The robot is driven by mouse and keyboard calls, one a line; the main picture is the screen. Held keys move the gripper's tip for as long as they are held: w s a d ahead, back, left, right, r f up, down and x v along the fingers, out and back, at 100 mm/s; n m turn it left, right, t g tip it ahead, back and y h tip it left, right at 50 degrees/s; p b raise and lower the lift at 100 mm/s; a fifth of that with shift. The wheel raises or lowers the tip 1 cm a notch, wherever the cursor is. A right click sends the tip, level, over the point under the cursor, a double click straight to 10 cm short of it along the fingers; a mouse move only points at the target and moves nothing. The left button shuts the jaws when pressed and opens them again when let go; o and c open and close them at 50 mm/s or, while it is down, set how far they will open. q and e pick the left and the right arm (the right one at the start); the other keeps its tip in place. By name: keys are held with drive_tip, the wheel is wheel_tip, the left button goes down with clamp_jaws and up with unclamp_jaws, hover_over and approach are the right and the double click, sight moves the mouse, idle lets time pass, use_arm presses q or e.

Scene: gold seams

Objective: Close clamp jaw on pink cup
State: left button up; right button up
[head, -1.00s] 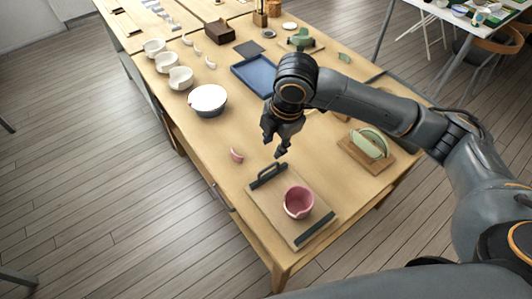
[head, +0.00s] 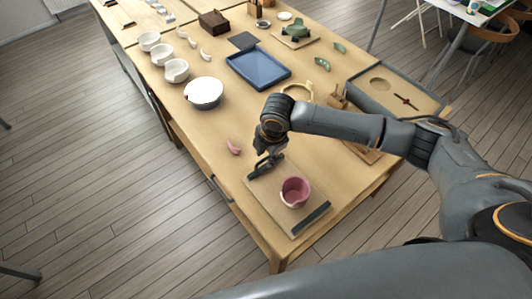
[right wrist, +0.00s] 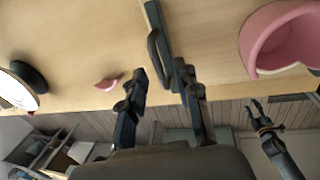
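The pink cup (head: 295,191) stands upright on a wooden clamp board (head: 268,205), with a notch broken from its rim. It also shows in the right wrist view (right wrist: 262,45). The dark clamp jaw with its handle (head: 262,168) lies at the board's far edge, apart from the cup; a fixed dark bar (head: 311,219) is at the near edge. My right gripper (right wrist: 162,76) is open and empty at the handle (right wrist: 153,50), which appears between its fingertips; contact is unclear. Another gripper, apparently my left (right wrist: 262,112), shows small in the right wrist view.
A pink shard (head: 233,147) lies left of the board. A white-topped bowl (head: 203,93), white cups (head: 176,70) and a blue tray (head: 258,68) stand farther back. The table's left edge is close to the board.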

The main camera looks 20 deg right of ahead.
drive_tip(key=shift+f, duration=0.1)
clamp_jaws()
drive_tip(key=s+p, duration=0.1)
drive_tip(key=s+d+p, duration=0.1)
drive_tip(key=s+p, duration=0.1)
drive_tip(key=shift+s+d+r, duration=0.1)
drive_tip(key=shift+r, duration=0.1)
drive_tip(key=shift+s+f, duration=0.1)
drive_tip(key=shift+s, duration=0.1)
unclamp_jaws()
drive_tip(key=shift+w, duration=0.15)
